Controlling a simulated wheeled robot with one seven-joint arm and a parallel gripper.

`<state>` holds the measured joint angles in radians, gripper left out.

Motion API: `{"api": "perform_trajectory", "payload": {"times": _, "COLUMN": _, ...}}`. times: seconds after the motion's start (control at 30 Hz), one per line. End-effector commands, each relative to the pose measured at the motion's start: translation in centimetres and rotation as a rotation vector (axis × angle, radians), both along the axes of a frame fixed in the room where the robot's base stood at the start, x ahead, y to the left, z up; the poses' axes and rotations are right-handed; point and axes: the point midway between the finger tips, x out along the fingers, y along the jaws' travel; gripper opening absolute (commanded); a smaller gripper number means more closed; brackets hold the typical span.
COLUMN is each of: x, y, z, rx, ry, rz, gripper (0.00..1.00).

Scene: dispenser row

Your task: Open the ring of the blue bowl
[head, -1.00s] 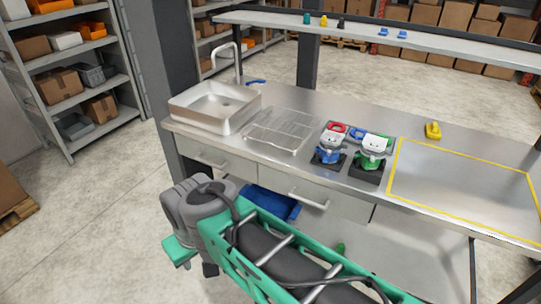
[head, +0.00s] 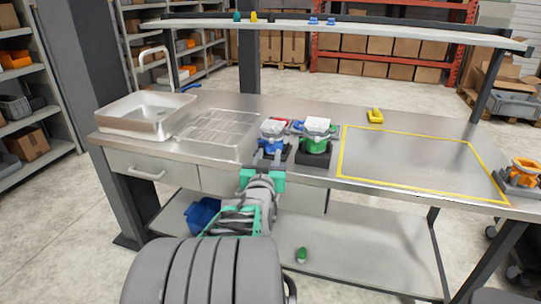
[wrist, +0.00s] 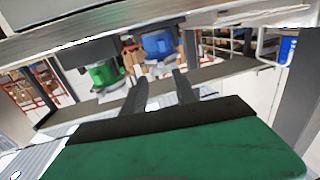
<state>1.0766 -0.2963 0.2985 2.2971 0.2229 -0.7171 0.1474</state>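The blue bowl (head: 270,142) sits on a dark base near the front edge of the bench, under a white top. It also shows in the wrist view (wrist: 158,46), beyond my fingertips. Its ring cannot be made out clearly at this size. My gripper (head: 266,161) is just in front of the blue bowl, low by the bench edge, and hides part of its base. In the wrist view my gripper (wrist: 160,80) has its two fingers apart with nothing between them. No contact with the bowl is visible.
The green bowl (head: 314,146) stands close to the right of the blue bowl. A wire rack (head: 215,133) and a sink (head: 147,115) are to the left. A yellow-outlined area (head: 410,160) on the right is clear. A yellow item (head: 375,115) lies behind it.

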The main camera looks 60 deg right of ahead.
Motion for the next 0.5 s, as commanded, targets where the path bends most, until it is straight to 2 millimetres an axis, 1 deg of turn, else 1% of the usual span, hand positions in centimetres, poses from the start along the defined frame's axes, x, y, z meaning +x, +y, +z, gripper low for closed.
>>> {"api": "perform_trajectory", "payload": {"times": 0.3, "x": 2.0, "y": -5.4, "z": 0.2, "rx": 0.001, "ry": 0.0, "rz": 0.002, "gripper": 0.35}}
{"api": "perform_trajectory", "payload": {"times": 0.4, "x": 2.4, "y": -6.4, "z": 0.2, "rx": 0.002, "ry": 0.001, "rz": 0.003, "gripper": 0.35}}
{"api": "perform_trajectory", "payload": {"times": 0.5, "x": 2.5, "y": -6.8, "z": 0.3, "rx": 0.0, "ry": -0.001, "rz": 0.004, "gripper": 0.35}}
